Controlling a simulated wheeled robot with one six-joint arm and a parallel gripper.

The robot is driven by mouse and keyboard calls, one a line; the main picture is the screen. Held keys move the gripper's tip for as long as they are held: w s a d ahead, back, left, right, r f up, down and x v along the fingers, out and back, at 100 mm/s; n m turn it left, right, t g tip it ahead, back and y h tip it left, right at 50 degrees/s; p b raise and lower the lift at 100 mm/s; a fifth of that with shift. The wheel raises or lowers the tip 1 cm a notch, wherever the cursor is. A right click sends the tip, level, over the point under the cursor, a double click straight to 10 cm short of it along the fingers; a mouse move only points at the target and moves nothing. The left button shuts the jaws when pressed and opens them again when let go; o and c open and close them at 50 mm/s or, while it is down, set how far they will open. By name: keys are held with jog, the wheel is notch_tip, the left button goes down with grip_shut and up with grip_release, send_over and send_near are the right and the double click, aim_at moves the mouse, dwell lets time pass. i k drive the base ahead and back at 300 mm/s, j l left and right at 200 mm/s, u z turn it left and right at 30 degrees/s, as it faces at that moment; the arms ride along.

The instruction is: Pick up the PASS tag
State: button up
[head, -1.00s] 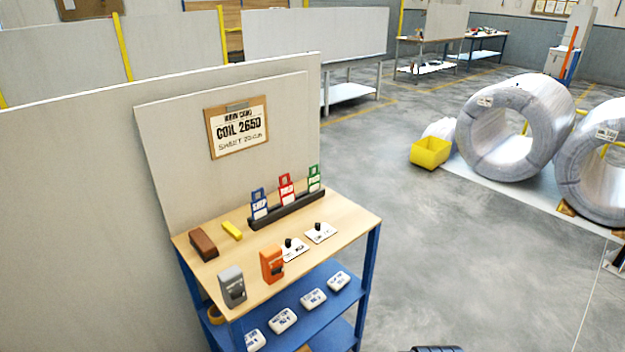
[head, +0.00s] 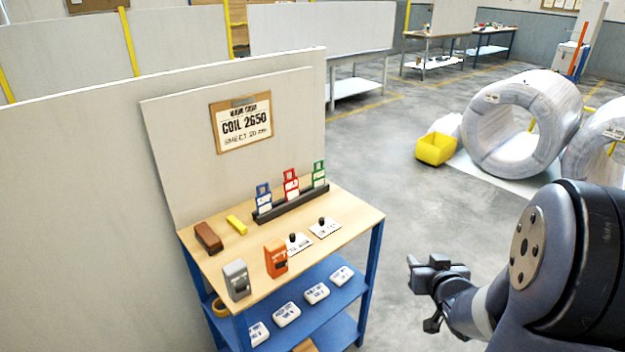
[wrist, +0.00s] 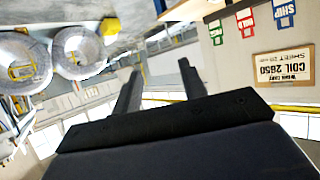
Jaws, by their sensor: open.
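The green PASS tag (head: 319,174) stands upright at the right end of a black rack (head: 290,206) on the wooden bench top. The red HOLD tag (head: 291,184) is in the middle and the blue SHIP tag (head: 264,197) at the left. In the wrist view, which is turned over, the PASS tag (wrist: 215,31) is at the upper right, outside my jaws. My gripper (head: 424,272) is in the air right of the bench, well apart from the tags. Its two fingers (wrist: 160,88) are spread with nothing between them.
The bench (head: 345,222) also bears an orange device (head: 276,258), a grey device (head: 237,280), stamps on white cards (head: 325,229), a brown block (head: 208,238) and a yellow block (head: 237,224). A panel stands behind it. Clear floor lies to the right; wrapped coils (head: 520,125) are beyond.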

aim_at(318, 174)
jog(key=i+l+u, duration=0.1)
jog(key=u, duration=0.25)
jog(key=i+l+u, duration=0.15)
jog(key=u, duration=0.2)
jog(key=i+l+u, duration=0.2)
jog(key=u, duration=0.15)
jog(key=i+l, duration=0.2)
jog(key=l, duration=0.15)
jog(key=i+l+u, duration=0.15)
jog(key=l, duration=0.2)
jog(key=i+l, duration=0.15)
jog(key=l, duration=0.2)
jog(key=i+l+u, duration=0.1)
jog(key=l, duration=0.3)
jog(key=i, duration=0.1)
